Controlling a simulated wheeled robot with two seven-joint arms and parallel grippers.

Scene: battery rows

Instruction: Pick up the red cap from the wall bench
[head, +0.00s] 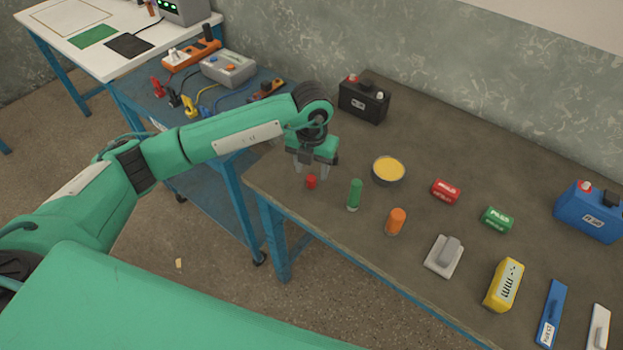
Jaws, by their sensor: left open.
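The red cap (311,182) is a small red cylinder standing on the wall bench (330,215), near the bench's left end. My left gripper (310,172) hangs over the cap, pointing down, with its fingers apart. The fingertips show to the left and right of the cap. I cannot tell whether either finger touches it. My right gripper is not in the picture.
A green cylinder (355,194) stands close to the right of the cap, with an orange cylinder (396,221) and a yellow-filled bowl (388,171) beyond. A black battery (364,100) stands behind. A blue cart (215,160) adjoins the bench's left end.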

